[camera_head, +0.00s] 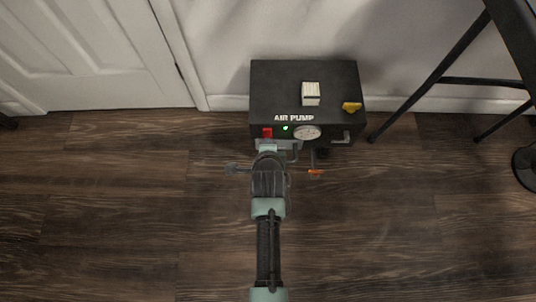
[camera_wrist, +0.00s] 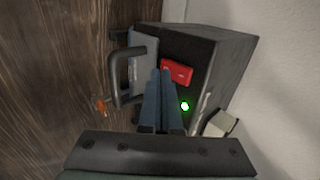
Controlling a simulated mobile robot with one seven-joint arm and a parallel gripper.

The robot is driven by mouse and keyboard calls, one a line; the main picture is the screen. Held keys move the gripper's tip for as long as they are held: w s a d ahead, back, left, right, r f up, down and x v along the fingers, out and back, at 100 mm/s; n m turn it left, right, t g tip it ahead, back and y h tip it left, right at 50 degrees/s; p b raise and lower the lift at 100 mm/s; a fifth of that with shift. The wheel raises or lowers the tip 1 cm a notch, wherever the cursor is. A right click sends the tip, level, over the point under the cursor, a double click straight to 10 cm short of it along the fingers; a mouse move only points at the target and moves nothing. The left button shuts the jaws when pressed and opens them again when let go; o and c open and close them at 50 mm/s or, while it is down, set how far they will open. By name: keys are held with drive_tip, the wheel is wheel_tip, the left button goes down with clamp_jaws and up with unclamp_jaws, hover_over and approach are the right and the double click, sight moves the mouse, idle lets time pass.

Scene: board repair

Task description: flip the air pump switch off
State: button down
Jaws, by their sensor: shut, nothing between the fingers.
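The air pump (camera_head: 350,80) is a black box on the floor against the wall, with "AIR PUMP" lettering. Its red switch (camera_head: 267,132) is at the left of the front face, and a green light (camera_head: 285,128) beside it is lit. My gripper (camera_head: 268,151) is at the lower left of the pump front, close to the switch. In the wrist view the shut, empty fingers (camera_wrist: 160,74) point at the front, their tips just beside the red switch (camera_wrist: 178,72). Contact cannot be told. The green light (camera_wrist: 184,106) shows right of the fingers.
A round gauge (camera_head: 307,132) is right of the light. A pale block (camera_head: 311,94) and a yellow item (camera_head: 352,106) sit on the pump. An orange-tipped part (camera_head: 315,172) is in front. A black-legged table (camera_head: 450,55) stands right; a white door (camera_head: 90,50) left. The floor on the left is clear.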

drive_tip(key=shift+w, duration=0.35)
drive_tip(key=shift+f, duration=0.1)
drive_tip(key=shift+w, duration=0.15)
drive_tip(key=shift+r, duration=0.2)
drive_tip(key=shift+r+p, duration=0.7)
drive_tip(key=shift+p, duration=0.05)
